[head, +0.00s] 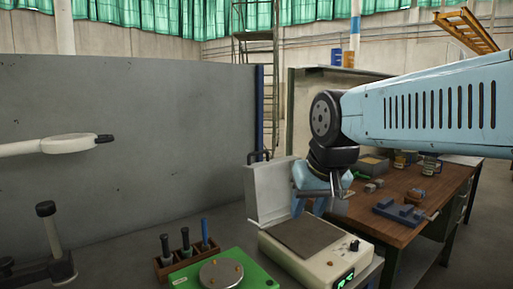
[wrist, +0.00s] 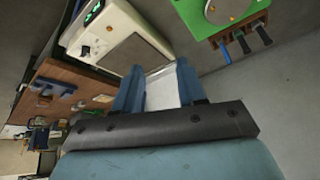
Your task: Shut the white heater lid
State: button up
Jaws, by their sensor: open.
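The white heater (head: 348,262) stands at the bottom centre right of the head view, with a dark flat top plate and a green display at its front. Its white lid (head: 266,192) stands open, roughly upright, at the heater's back left edge. My gripper (head: 311,206) is just right of the lid, above the heater's far end, jaws open and pointing down. In the wrist view the heater (wrist: 119,38) is at the top left. The pale lid (wrist: 162,90) shows between the two blue fingers of my gripper (wrist: 158,82). I cannot tell whether they touch it.
A green hotplate device (head: 235,272) with a round metal plate stands left of the heater. A wooden rack (head: 182,262) of dark-handled tools is behind it. A grey panel (head: 130,140) stands at the back left.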

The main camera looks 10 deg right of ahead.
jog(key=w+d+r+m+g, duration=0.1)
jog(key=w+r+m, duration=0.2)
jog(key=w+r, duration=0.55)
jog(key=w+d+r+m+g, duration=0.1)
jog(key=w+r+m, duration=0.2)
jog(key=w, duration=1)
jog(key=w+d+r+m+g, duration=0.25)
jog(key=w+r, duration=0.35)
jog(key=w, duration=0.5)
jog(key=w+a+f+m, duration=0.2)
jog(key=w+a+m, duration=0.15)
jog(key=w, duration=0.65)
jog(key=shift+m+g, duration=0.25)
jog(key=shift+m, duration=0.05)
jog(key=f, duration=1.3)
jog(key=shift+w+d+f, duration=0.15)
jog(key=shift+w+d, duration=0.2)
jog(key=shift+w, duration=0.05)
jog(key=shift+c, duration=0.5)
jog(key=c, duration=0.6)
grip_shut()
